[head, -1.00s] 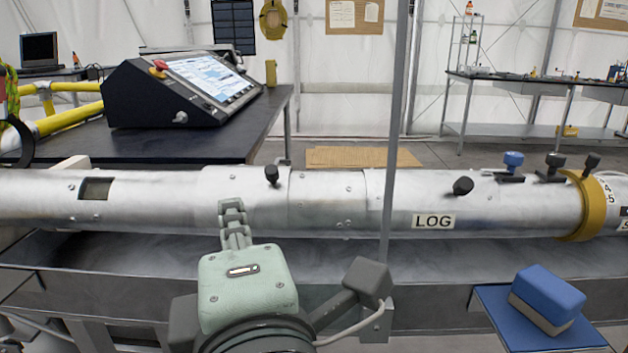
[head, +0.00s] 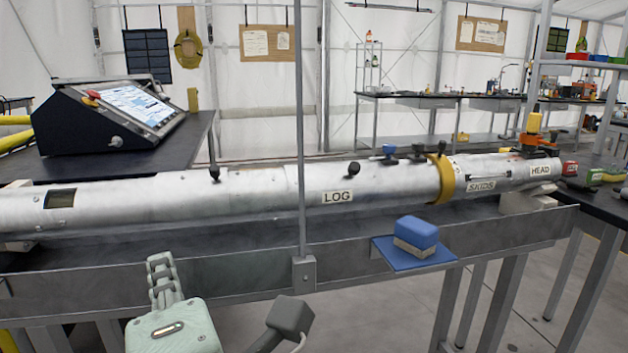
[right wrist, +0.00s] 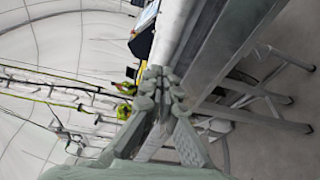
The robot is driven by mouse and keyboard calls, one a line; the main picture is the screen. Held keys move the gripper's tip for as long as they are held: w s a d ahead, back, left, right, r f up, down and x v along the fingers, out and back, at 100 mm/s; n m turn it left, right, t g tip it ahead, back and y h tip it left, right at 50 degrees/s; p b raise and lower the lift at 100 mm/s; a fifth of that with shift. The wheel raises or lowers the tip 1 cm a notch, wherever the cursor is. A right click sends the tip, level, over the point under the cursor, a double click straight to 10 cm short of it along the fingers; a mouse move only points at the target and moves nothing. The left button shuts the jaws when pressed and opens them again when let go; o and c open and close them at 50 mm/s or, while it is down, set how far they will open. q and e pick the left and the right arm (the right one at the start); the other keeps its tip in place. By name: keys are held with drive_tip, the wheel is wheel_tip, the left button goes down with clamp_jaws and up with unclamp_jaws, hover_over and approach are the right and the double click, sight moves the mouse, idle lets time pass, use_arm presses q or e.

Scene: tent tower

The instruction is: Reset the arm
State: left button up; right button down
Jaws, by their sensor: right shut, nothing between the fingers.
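My right gripper (head: 160,265) is at the lower left of the head view, in front of the near edge of the trough. It is shut and empty, and its fingers point up and away. In the right wrist view its fingertips (right wrist: 162,78) meet in the middle of the picture with nothing between them. It stands apart from the long silver tube (head: 270,190) marked LOG, which lies above and behind it. My left gripper is in neither view.
The tube rests along a grey metal trough (head: 210,283). A thin upright post (head: 300,130) stands at the trough's front edge. A blue block (head: 415,231) sits on a small blue shelf (head: 437,262). A console (head: 100,117) stands on a dark table behind. Floor is clear at lower right.

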drive_tip(key=w+d+f+h, duration=0.4)
drive_tip(key=w+d+f, duration=0.25)
drive_tip(key=d, duration=0.35)
drive_tip(key=w+d+f+h, duration=0.3)
drive_tip(key=w+d+f, duration=0.3)
drive_tip(key=d, duration=0.4)
drive_tip(key=w+d+f+m+g+h, duration=0.1)
drive_tip(key=d+f+m+g+h, duration=0.3)
drive_tip(key=d+f, duration=0.6)
drive_tip(key=w+d+f+m+g, duration=0.1)
drive_tip(key=d+f+m, duration=0.5)
drive_tip(key=f, duration=0.8)
drive_tip(key=s+d+f+m+g+h, duration=0.1)
drive_tip(key=s+d+f+m+g, duration=0.3)
drive_tip(key=s+d+f, duration=0.75)
drive_tip(key=s+d+f+m+g+h, duration=0.25)
drive_tip(key=s+d+f+m, duration=0.5)
drive_tip(key=d, duration=0.75)
drive_tip(key=s+a+f+y, duration=0.1)
drive_tip(key=a+f, duration=0.1)
drive_tip(key=a, duration=0.5)
drive_tip(key=s+a+f+m+y, duration=0.1)
drive_tip(key=a+f+y, duration=0.1)
drive_tip(key=a, duration=0.5)
drive_tip(key=s+a+f+y, duration=0.1)
drive_tip(key=a+f, duration=0.2)
drive_tip(key=a, duration=0.3)
drive_tip(key=shift+s+a+f+m+g, duration=0.25)
drive_tip(key=shift+a+f+m+g, duration=0.1)
drive_tip(key=shift+a+f+g, duration=0.1)
